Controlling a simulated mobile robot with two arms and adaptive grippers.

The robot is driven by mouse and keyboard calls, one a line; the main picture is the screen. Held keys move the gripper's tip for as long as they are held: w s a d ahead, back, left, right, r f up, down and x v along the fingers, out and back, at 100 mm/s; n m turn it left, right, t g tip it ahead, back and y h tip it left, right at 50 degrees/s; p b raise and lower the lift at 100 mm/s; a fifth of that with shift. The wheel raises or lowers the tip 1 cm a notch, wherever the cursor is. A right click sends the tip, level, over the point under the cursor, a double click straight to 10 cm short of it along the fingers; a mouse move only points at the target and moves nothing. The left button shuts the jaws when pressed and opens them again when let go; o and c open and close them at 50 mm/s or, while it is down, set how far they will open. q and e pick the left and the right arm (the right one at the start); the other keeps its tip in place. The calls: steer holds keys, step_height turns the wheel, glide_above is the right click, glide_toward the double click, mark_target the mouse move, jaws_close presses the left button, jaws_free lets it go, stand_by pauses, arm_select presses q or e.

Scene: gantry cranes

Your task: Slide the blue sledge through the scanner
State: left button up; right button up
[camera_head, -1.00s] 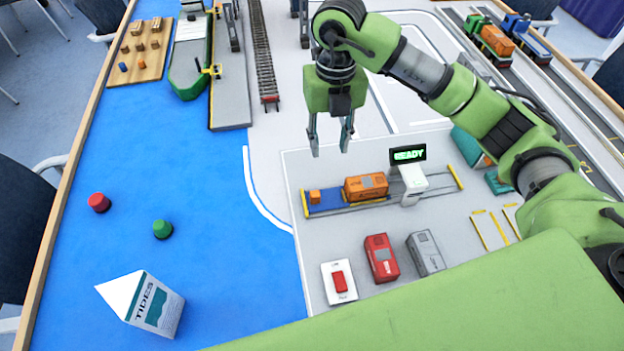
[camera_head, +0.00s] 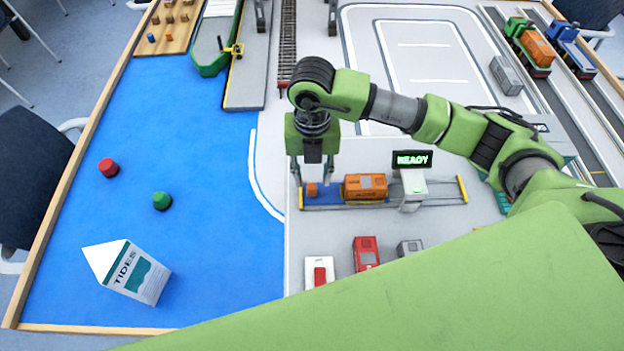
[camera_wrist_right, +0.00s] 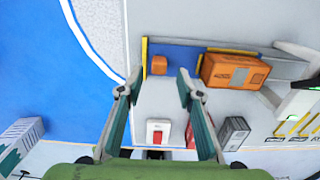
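The blue sledge (camera_head: 331,197) lies on a rail track at the left end, with a small orange block (camera_head: 311,190) at its left end and an orange container (camera_head: 366,187) on it. The scanner (camera_head: 413,185) is a white gate over the track, just right of the container, below a sign reading READY. My right gripper (camera_head: 312,178) points down, open and empty, above the small block. In the right wrist view the block (camera_wrist_right: 159,65) shows between the open fingertips, and the sledge (camera_wrist_right: 185,54) just beyond. My left gripper is out of view.
A red container (camera_head: 366,252), a grey container (camera_head: 409,247) and a white box with a red button (camera_head: 319,272) stand in front of the track. A milk-carton-like TIDES box (camera_head: 130,274) and two buoys lie on the blue area at left.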

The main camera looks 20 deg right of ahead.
mark_target(372, 182)
step_height(372, 182, down, 2)
steer(key=shift+f, duration=0.75)
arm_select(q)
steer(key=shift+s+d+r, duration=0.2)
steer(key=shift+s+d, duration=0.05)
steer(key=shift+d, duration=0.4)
arm_select(e)
jaws_close()
steer(key=s+d, duration=0.1)
steer(key=d, duration=0.3)
steer(key=s+d+b, duration=0.1)
steer(key=d, duration=0.3)
steer(key=s+d+b, duration=0.1)
steer(key=d, duration=0.4)
steer(key=shift+s+d, duration=0.1)
steer(key=shift+s, duration=0.3)
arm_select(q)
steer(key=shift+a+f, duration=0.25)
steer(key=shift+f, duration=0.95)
arm_select(e)
jaws_free()
